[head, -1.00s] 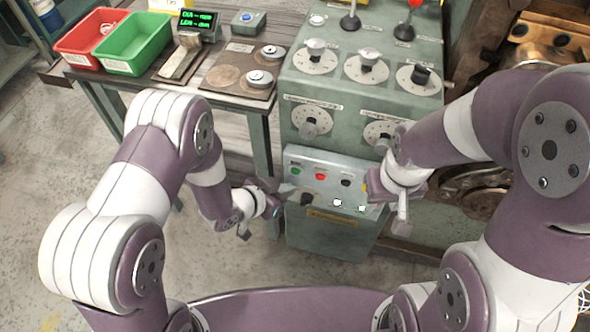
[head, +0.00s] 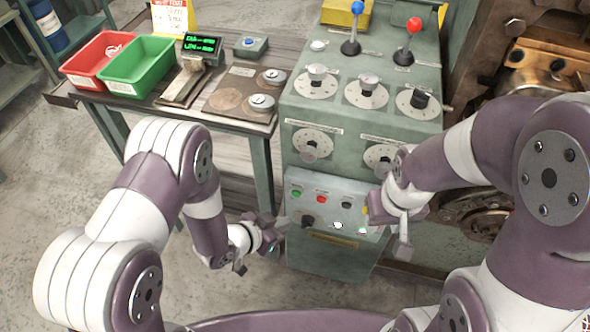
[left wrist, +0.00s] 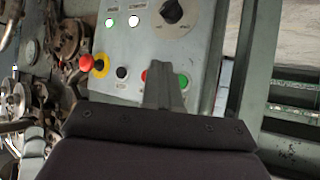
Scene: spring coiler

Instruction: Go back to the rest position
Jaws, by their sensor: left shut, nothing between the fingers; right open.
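My left gripper (head: 262,243) is shut and empty in the head view, just left of the control box's lower panel and apart from it. In the left wrist view its closed fingers (left wrist: 163,88) stand in front of the button panel (left wrist: 200,60). My right gripper (head: 403,222) is open, at the right side of the same panel (head: 318,200), in front of its right end. Its fingers look empty, but the view partly hides the gap between them.
The green machine cabinet (head: 300,135) carries dials and two levers, blue (head: 357,8) and red (head: 413,24). To the left, a bench holds a red bin (head: 85,68), a green bin (head: 120,82) and a digital gauge (head: 202,46). Grey floor lies open at lower left.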

